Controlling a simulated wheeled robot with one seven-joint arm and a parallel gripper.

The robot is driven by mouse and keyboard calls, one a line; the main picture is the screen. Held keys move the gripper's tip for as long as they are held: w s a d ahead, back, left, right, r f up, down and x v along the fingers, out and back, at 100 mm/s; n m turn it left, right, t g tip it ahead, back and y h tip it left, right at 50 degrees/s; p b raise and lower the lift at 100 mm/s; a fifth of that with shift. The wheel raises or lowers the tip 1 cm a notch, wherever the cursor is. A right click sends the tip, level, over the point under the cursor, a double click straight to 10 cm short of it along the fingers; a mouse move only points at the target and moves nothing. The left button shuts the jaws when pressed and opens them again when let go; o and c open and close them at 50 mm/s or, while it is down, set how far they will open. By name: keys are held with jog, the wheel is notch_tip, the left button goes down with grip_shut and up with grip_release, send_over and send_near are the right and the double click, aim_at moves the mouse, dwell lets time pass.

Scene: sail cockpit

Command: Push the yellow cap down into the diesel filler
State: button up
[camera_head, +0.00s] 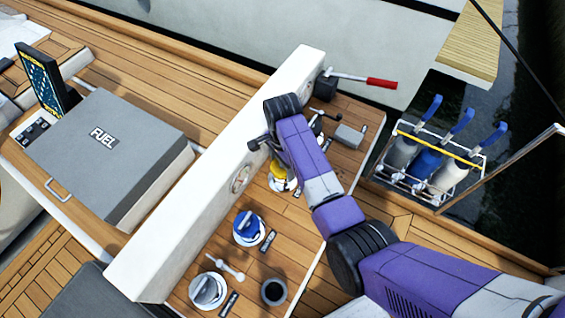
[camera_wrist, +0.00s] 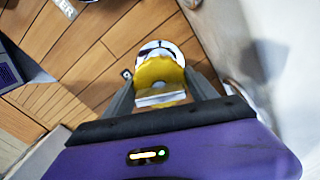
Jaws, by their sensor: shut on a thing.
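The yellow cap (camera_wrist: 158,71) is between my gripper's fingers (camera_wrist: 163,98) in the wrist view. The fingers are shut on its pale upright grip. Just beyond the cap, in line with it, is the white round rim of the diesel filler (camera_wrist: 162,47). The cap covers the filler's opening, so I cannot tell how far in it sits. In the head view the yellow cap (camera_head: 278,169) shows low over the teak deck, partly hidden by my arm. The filler's pale rim (camera_head: 281,186) shows beneath it. The fingertips are hidden there.
A blue cap on a white filler (camera_head: 249,227), a grey cap (camera_head: 207,290) and a dark open hole (camera_head: 273,291) lie nearer on the same deck. A white coaming wall (camera_head: 215,180) runs close along the left. A red-handled lever (camera_head: 382,83) and grey block (camera_head: 349,136) stand beyond.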

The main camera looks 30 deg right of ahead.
jog(key=shift+f+b, duration=0.4)
jog(key=shift+f, duration=0.35)
jog(key=shift+f, duration=0.6)
dwell(1.6)
jog(key=o, duration=1.2)
jog(key=shift+o, duration=0.2)
notch_tip(320, 180, up, 3)
jog(key=p, duration=0.3)
jog(key=shift+r+p, duration=0.65)
jog(key=shift+r, duration=3.4)
